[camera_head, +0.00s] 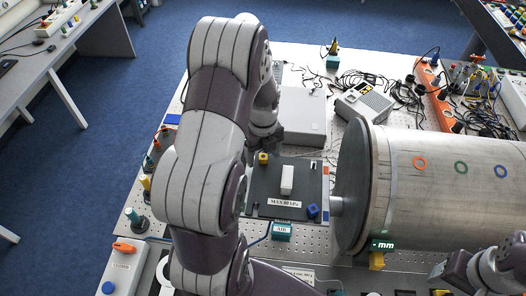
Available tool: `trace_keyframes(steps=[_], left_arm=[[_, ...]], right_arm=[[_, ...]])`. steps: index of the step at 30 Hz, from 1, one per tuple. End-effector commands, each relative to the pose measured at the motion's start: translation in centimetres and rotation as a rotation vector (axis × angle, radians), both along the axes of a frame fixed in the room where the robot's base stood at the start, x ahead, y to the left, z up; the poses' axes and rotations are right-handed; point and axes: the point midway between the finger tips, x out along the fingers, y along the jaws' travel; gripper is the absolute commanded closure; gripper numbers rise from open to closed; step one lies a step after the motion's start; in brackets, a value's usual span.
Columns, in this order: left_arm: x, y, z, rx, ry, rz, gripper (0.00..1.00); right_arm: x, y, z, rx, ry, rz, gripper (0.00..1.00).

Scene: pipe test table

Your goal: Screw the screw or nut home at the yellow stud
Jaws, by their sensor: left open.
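My left arm reaches up from the bottom and bends over. Its gripper (264,145) is open and points down, just above a small yellow piece (263,158) at the far left of a dark plate (262,185). The arm hides part of the gripper, and I cannot tell whether it touches the yellow piece. I cannot make out whether that piece is the stud or something on it. Another yellow-topped piece (145,182) stands in the row at the table's left edge. My right gripper (436,272) is at the lower right, below the large cylinder; its jaws are too small to judge.
The dark plate also bears a white block (287,180) and a blue piece (312,211). A large metal cylinder (440,185) fills the right. A grey box (303,115), a radio-like device (365,103) and loose cables lie behind. A green-based piece (138,222) stands at left.

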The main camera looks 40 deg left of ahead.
Motion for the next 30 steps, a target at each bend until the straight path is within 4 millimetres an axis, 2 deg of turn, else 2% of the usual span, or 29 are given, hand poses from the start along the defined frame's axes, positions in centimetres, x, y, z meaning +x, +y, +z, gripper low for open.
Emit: trace_keyframes(steps=[3,10,15,18,26,28,30], left_arm=[[-0.02,0.02,0.00,0.000,0.000,0.109,0.29],[-0.01,0.02,0.00,0.000,0.000,0.136,0.29],[-0.05,-0.02,0.00,0.000,-0.001,0.481,0.29],[-0.04,-0.03,0.00,0.000,0.000,0.629,0.29],[-0.05,-0.04,0.00,0.000,0.000,0.668,0.29],[-0.05,-0.04,0.00,0.000,0.000,0.741,0.29],[-0.04,-0.07,0.00,0.000,0.000,0.897,0.29]], right_arm=[[0.00,0.00,0.00,0.000,0.000,0.000,0.38],[0.00,0.00,0.00,0.000,0.000,0.000,0.38],[0.00,0.00,0.00,0.000,0.000,0.000,0.38],[0.00,0.00,0.00,0.000,0.000,0.000,0.38],[0.00,0.00,0.00,0.000,0.000,0.000,0.38],[0.00,0.00,0.00,0.000,0.000,0.000,0.38],[0.00,0.00,0.00,0.000,0.000,0.000,0.38]])
